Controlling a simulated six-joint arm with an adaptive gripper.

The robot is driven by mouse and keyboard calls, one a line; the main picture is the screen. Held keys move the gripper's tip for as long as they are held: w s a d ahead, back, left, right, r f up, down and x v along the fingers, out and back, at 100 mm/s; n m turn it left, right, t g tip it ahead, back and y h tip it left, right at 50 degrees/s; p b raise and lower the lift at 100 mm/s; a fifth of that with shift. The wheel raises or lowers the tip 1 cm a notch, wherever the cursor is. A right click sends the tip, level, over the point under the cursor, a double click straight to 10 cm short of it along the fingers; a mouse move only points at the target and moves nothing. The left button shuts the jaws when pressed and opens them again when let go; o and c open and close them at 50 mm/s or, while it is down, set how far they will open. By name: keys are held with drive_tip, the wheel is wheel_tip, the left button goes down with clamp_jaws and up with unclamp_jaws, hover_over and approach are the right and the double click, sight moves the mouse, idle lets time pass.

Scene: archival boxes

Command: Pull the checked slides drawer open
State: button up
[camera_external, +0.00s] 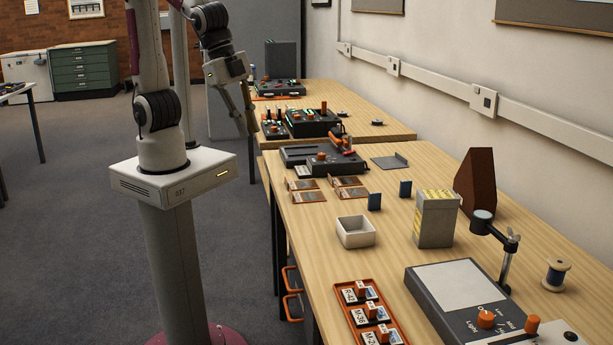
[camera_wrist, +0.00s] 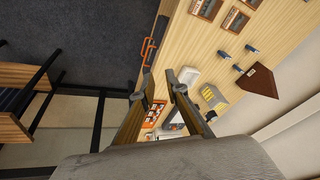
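The drawer fronts are seen too edge-on to read any label, so I cannot tell which is the checked slides drawer. My gripper (camera_external: 249,133) hangs in the air, pointing down, left of the tables and well apart from the handles. In the wrist view its two fingertips (camera_wrist: 160,80) are apart with nothing between them.

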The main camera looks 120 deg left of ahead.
drive_tip(key=w+d+f+m+g, duration=0.1)
drive_tip(key=w+d+f+m, duration=0.2)
drive_tip(key=w+f, duration=0.65)
drive_tip(key=m+g, duration=0.1)
drive_tip(key=m, duration=0.2)
approach(286, 280)
drive_tip(key=shift+d+y, duration=0.3)
drive_tip(key=shift+y, duration=0.1)
drive_tip(key=shift+x, duration=3.8)
clamp_jaws()
